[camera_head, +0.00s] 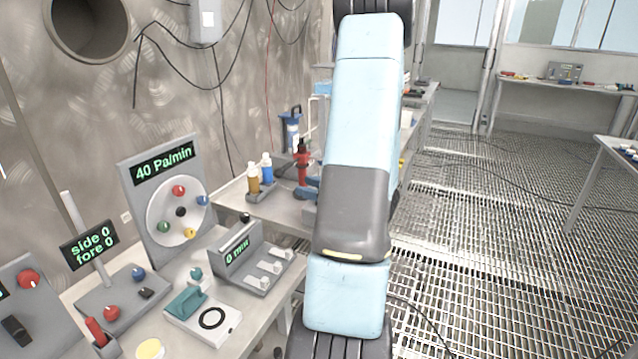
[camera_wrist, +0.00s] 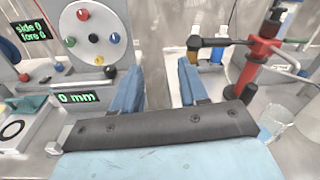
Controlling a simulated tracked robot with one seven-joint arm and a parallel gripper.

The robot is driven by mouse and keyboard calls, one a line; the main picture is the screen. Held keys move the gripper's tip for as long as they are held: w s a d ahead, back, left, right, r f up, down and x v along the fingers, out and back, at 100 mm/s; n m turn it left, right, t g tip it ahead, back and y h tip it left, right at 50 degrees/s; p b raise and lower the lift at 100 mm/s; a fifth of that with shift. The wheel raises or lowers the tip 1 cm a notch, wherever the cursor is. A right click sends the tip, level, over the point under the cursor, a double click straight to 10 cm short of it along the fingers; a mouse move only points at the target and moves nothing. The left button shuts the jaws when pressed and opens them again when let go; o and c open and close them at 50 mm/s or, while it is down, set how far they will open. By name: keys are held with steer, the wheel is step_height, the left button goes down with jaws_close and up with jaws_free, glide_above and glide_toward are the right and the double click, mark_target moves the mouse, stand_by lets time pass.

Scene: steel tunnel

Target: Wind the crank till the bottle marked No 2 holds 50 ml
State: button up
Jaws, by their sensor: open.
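A red stand (camera_wrist: 262,55) rises at the right of the wrist view, with a dark horizontal crank arm (camera_wrist: 228,41) reaching left to a black grip (camera_wrist: 194,42). The red stand also shows in the head view (camera_head: 302,165), left of my arm. An amber bottle (camera_head: 253,180) and a blue bottle (camera_head: 267,170) stand in a holder to its left. No mark "No 2" or fill level is readable. My gripper (camera_wrist: 157,85) is open and empty, apart from the crank, its grip lying beyond the right finger in the picture. My arm largely hides the gripper in the head view.
A clear glass vessel (camera_wrist: 278,118) stands at the lower right of the wrist view. On the left bench are a dial panel reading 40 Pa/min (camera_head: 180,205), a "0 mm" box (camera_head: 237,250) and a side/fore display (camera_head: 90,245). Grating floor (camera_head: 470,220) lies open at right.

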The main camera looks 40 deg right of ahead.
steer(key=s+d+f+m+t+h, duration=0.1)
steer(key=s+d+f+m+h, duration=0.15)
steer(key=d, duration=0.25)
steer(key=s+d+f+m+t+h, duration=0.1)
steer(key=s+d+f+m+h, duration=0.1)
steer(key=d+f+m+h, duration=0.3)
steer(key=shift+n+y, duration=0.35)
steer(key=shift+n, duration=0.2)
steer(key=w, duration=0.4)
steer(key=w+d+r, duration=0.1)
steer(key=w, duration=0.4)
steer(key=w+d, duration=0.1)
steer(key=w, duration=0.3)
steer(key=shift+w+r, duration=0.15)
steer(key=shift+w, duration=0.05)
steer(key=shift+c, duration=0.3)
steer(key=shift+a, duration=0.1)
jaws_close()
